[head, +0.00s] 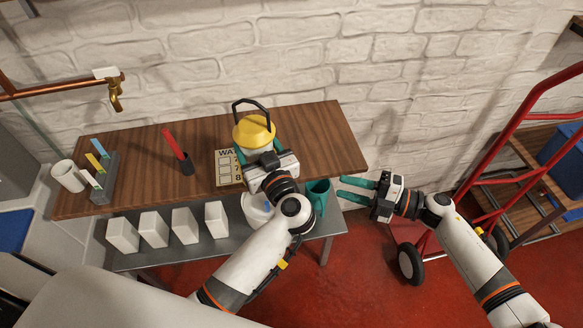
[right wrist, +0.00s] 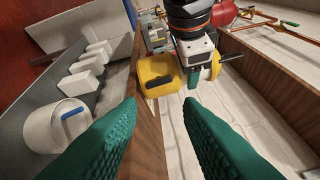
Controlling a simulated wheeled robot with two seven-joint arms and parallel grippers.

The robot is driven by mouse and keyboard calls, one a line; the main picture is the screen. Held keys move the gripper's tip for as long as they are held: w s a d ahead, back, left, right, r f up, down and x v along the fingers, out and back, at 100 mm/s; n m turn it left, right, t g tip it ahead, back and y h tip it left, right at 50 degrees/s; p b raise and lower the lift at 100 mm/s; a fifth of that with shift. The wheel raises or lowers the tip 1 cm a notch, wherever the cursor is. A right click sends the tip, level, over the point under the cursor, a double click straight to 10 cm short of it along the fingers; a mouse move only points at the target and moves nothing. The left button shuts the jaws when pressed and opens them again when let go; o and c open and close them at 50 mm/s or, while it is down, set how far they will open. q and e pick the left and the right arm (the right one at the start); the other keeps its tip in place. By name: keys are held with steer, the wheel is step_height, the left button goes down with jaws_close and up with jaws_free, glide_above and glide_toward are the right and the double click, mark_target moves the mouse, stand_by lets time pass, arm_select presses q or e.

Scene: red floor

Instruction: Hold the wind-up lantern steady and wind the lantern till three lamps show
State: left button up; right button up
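The wind-up lantern (head: 254,131), with a yellow top and black carrying handle, stands on the wooden shelf. My left gripper (head: 260,148) is at it, teal fingers on either side of its body, and appears shut on it. The gripper hides much of the lantern's front, and I cannot make out any lit lamps. In the right wrist view the lantern's yellow part (right wrist: 152,68) carries a dark crank-like grip (right wrist: 165,85). My right gripper (head: 340,189) is open and empty, to the right of the lantern, apart from it near the shelf's front right corner.
A printed card (head: 226,168) lies left of the lantern. A red hand truck (head: 474,182) stands right.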

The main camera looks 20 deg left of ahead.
steer(key=a+m, duration=1.2)
steer(key=m, duration=0.2)
steer(key=shift+r, duration=0.4)
jaws_close()
